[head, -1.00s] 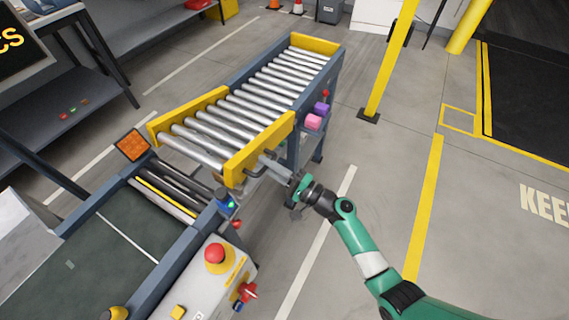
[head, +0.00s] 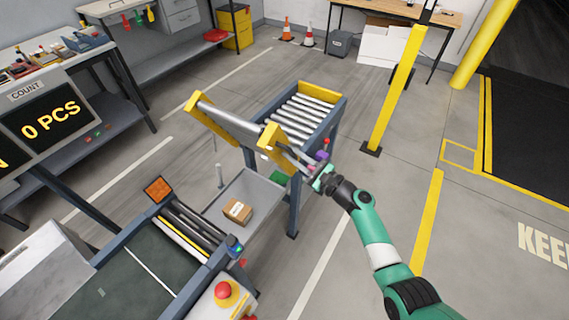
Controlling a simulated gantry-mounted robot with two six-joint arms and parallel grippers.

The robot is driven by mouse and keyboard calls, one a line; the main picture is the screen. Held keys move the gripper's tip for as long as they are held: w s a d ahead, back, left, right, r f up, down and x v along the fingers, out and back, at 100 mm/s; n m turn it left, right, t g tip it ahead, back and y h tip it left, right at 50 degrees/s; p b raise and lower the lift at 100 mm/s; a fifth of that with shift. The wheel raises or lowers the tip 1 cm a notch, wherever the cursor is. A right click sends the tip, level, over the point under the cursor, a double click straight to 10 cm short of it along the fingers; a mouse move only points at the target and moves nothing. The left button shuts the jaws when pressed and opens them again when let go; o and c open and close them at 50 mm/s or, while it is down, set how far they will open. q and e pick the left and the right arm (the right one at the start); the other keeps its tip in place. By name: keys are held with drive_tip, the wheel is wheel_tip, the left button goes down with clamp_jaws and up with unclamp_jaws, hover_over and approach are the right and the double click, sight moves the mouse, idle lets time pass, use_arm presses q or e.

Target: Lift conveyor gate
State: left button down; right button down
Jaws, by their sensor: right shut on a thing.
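The conveyor gate (head: 228,123) is a roller section with yellow side rails, hinged to the far conveyor. It is tilted up, its near end raised. My right gripper (head: 316,176) is at the gate's right side, shut on the gate handle (head: 292,160), a grey bar beside the right yellow rail. The fingertips are small and partly hidden. My left gripper is not in view.
Below the raised gate, a grey tray (head: 262,199) holds a small cardboard box (head: 237,211). The near belt conveyor (head: 130,270) is at lower left, with a red stop button (head: 227,290). A yellow post (head: 395,90) stands right of the far conveyor (head: 335,112).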

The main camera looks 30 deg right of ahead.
drive_tip(key=shift+w+d+r+m, duration=0.25)
drive_tip(key=shift+d+m, duration=0.05)
drive_tip(key=shift+d, duration=0.2)
drive_tip(key=shift+w+d+r+m, duration=0.2)
drive_tip(key=shift+d+r+m, duration=0.1)
drive_tip(key=shift+d, duration=0.2)
drive_tip(key=shift+f, duration=0.1)
drive_tip(key=c, duration=0.8)
unclamp_jaws()
drive_tip(key=shift+c, duration=0.2)
drive_tip(key=shift+s+p, duration=0.1)
drive_tip(key=shift+p, duration=0.25)
drive_tip(key=shift+s+d, duration=0.15)
drive_tip(key=shift+s, duration=0.15)
drive_tip(key=r+p+v, duration=0.1)
drive_tip(key=p+v, duration=0.3)
drive_tip(key=v, duration=0.6)
drive_tip(key=shift+s+f, duration=0.4)
drive_tip(key=shift+f, duration=0.05)
